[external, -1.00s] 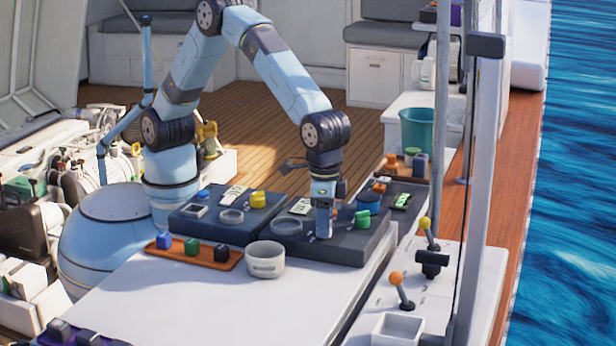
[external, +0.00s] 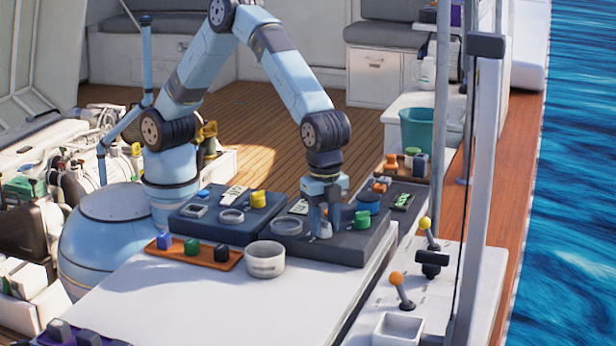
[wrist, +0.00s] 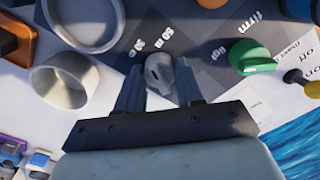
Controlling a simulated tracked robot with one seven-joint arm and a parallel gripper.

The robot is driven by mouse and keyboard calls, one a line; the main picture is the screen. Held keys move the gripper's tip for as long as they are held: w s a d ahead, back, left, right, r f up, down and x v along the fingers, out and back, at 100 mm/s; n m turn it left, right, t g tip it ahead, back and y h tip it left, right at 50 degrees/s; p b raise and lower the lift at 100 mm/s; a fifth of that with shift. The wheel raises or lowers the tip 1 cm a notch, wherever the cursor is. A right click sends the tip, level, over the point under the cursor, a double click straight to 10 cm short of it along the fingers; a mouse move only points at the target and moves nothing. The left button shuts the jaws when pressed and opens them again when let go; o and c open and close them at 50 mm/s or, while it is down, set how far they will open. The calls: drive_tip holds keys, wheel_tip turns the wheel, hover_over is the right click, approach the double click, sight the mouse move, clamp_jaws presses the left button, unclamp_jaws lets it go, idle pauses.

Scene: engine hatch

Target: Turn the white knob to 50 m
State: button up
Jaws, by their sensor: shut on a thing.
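The white knob (wrist: 158,74) is on the dark panel in the wrist view, a pale grey-white dial with a dark mark on it. My gripper (wrist: 158,66) has one finger on each side of it and is shut on it. The printed labels "30 m" and "50 m" (wrist: 168,37) lie just beyond the knob. Which label the knob points at is hard to tell. In the external view my gripper (external: 323,228) reaches down to the dark panel (external: 350,247), and its fingers largely hide the knob.
A green knob (wrist: 250,57) sits close to the right of my fingers in the wrist view, and a blue knob (external: 368,204) is behind it on the panel. A white round pot (external: 265,260) and an orange tray (external: 200,256) stand to the left.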

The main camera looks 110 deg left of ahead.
drive_tip(key=m, duration=0.5)
drive_tip(key=shift+w+m, duration=0.1)
drive_tip(key=shift+m, duration=0.2)
idle(0.4)
drive_tip(key=o, duration=1)
drive_tip(key=shift+o, duration=0.2)
wheel_tip(320, 180, up, 14)
drive_tip(key=shift+f, duration=0.15)
